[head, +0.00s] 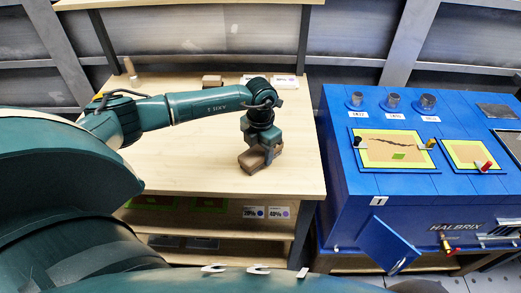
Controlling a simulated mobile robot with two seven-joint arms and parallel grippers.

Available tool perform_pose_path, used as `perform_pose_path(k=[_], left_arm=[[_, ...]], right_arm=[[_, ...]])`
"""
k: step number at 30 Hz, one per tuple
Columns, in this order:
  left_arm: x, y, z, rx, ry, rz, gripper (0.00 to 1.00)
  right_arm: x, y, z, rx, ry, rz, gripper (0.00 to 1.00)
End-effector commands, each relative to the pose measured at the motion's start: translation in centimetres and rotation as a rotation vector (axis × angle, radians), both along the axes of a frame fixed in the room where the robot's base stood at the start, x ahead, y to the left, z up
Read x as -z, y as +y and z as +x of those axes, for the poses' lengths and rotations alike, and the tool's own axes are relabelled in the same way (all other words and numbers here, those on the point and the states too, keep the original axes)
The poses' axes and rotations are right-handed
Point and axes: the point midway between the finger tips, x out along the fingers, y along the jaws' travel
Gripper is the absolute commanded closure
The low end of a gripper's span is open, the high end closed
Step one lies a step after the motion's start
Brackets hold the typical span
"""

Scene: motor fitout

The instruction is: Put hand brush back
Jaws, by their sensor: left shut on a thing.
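My left gripper (260,147) reaches over the wooden workbench (195,175) and points down. It is shut on a brown, block-shaped thing, which I take to be the hand brush (252,161). The brush sits at or just above the bench top near its right side; I cannot tell whether it touches. The gripper's fingers hide part of it. My right gripper is not in view.
A small brown block (212,80) and white labels (285,80) are at the bench's back. A pale wooden peg-like thing (130,68) stands at the back left. A blue cabinet (365,190) stands to the right, its small door (388,244) open. The bench middle is clear.

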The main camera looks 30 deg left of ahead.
Motion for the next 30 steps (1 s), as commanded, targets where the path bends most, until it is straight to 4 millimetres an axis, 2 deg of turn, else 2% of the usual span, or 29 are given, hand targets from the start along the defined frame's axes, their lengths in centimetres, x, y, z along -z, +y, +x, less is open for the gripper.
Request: perform_pose_path(k=[6,7,14,20,25,30], left_arm=[[0.4,0.0,0.0,-0.001,-0.001,0.000,0.74],[0.3,0.0,0.0,-0.001,0.000,0.000,0.51],[0.3,0.0,0.0,-0.001,0.000,0.000,0.32],[0.2,0.0,0.0,-0.001,0.000,0.000,0.31],[-0.6,0.0,0.1,0.000,-0.003,-0.001,0.31],[-3.6,0.0,0.1,-0.001,-0.005,0.000,0.31]], right_arm=[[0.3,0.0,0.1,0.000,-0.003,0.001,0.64],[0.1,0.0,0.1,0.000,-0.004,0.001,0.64],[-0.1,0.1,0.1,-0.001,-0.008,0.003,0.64],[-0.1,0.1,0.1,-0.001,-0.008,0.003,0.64],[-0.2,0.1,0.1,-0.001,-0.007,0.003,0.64],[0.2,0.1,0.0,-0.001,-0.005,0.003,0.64]])
